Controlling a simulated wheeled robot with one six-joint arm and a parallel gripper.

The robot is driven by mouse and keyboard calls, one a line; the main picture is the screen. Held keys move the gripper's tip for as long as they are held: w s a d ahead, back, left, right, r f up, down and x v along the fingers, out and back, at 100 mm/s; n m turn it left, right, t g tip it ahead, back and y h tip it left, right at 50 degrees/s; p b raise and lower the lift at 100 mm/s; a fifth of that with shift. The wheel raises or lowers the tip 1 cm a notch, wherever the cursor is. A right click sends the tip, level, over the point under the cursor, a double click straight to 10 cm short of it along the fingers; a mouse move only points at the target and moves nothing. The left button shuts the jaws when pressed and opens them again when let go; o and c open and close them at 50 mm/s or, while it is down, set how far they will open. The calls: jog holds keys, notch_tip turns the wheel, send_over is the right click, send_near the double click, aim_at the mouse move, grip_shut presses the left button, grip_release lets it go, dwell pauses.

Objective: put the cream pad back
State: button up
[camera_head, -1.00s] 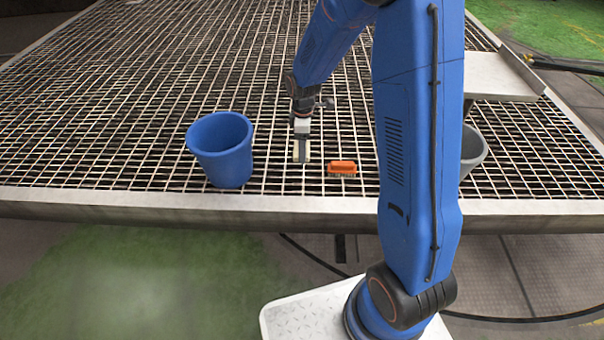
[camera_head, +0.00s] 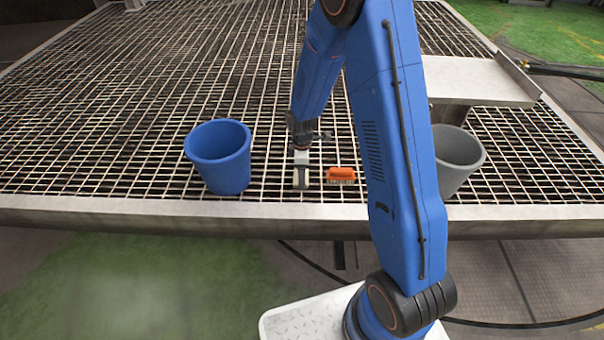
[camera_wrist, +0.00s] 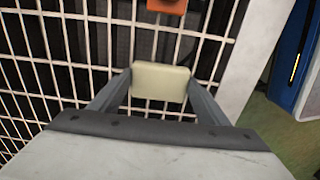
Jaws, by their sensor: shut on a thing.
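The cream pad (camera_wrist: 161,82) is a small block with rounded edges, held between the two fingers of my gripper (camera_wrist: 160,92) in the wrist view. In the head view my gripper (camera_head: 301,180) points down over the grating, near its front edge, between the blue bucket and the orange brush. The pad (camera_head: 307,178) shows there only in part, behind the fingers. I cannot tell whether the pad touches the grating.
A blue bucket (camera_head: 220,158) stands on the grating (camera_head: 150,110) to the left of my gripper. An orange brush (camera_head: 340,174) lies close on the right and shows in the wrist view (camera_wrist: 168,6). A grey bucket (camera_head: 458,162) stands behind my arm. A pale shelf (camera_head: 475,80) is at the right.

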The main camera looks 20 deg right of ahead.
jog(key=o, duration=0.9)
jog(key=shift+f, duration=0.1)
jog(key=s+d+r+m+t, duration=0.1)
jog(key=s+r+m, duration=0.15)
jog(key=r, duration=0.95)
jog(key=s+d+r+m, duration=0.1)
jog(key=s+r, duration=0.3)
jog(key=r, duration=0.7)
jog(key=s+d+r+m+t, duration=0.1)
jog(key=s+r+m, duration=0.2)
jog(key=s, duration=0.6)
jog(key=s+d+r+m+t, duration=0.1)
jog(key=s+r+m, duration=0.3)
jog(key=s, duration=0.5)
jog(key=s+d+r+m+t, duration=0.1)
jog(key=s+d+r+m, duration=0.1)
jog(key=s+r+m, duration=0.2)
jog(key=shift+s+d+r+t, duration=0.15)
jog(key=shift+s+r, duration=0.25)
jog(key=shift+s, duration=0.4)
jog(key=shift+s+d+r+t, duration=0.1)
jog(key=shift+s+r, duration=0.35)
jog(key=shift+s, duration=0.35)
jog(key=shift+s+d+r+t, duration=0.15)
jog(key=shift+s+r, duration=0.25)
jog(key=shift+s, duration=0.4)
jog(key=shift+a, duration=0.1)
